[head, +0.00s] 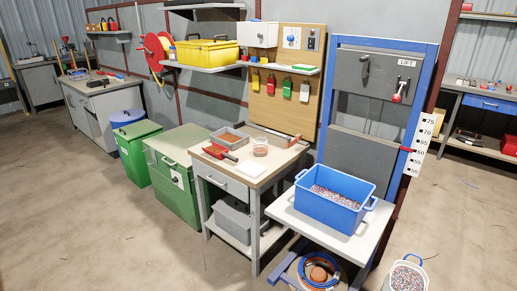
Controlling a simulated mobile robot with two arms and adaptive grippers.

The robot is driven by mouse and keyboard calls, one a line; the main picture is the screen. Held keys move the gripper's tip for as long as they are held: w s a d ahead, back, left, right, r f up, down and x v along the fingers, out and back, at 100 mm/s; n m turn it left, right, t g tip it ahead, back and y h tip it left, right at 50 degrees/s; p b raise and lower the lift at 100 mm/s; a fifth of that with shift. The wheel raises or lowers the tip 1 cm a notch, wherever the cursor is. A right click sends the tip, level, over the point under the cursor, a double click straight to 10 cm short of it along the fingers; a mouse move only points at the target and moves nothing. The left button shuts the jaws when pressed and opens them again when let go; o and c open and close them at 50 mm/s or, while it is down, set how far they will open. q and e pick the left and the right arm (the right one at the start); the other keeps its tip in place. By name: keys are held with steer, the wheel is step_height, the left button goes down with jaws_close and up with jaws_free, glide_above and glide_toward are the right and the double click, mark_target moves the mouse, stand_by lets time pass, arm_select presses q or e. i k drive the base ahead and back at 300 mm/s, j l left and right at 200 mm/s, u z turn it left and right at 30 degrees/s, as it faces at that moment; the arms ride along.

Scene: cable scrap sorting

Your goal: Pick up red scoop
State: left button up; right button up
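A red scoop-like object (218,152), partly dark, lies on the top of the small workbench (283,156), near its left front edge. It is small here, so its exact shape is hard to tell. Neither of my grippers shows in the head view, and nothing is seen touching the red object.
A grey tray (229,137) and a clear round container (260,147) stand close to the red object. A blue crate (329,208) of granules sits on the lift's platform (347,243) to the right. A green chest (176,177) stands left. Floor in front is mostly clear.

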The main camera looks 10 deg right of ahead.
mark_target(218, 151)
steer(key=z, duration=0.4)
steer(key=i+j+z, duration=0.85)
steer(key=j+z, duration=0.15)
steer(key=j, duration=0.15)
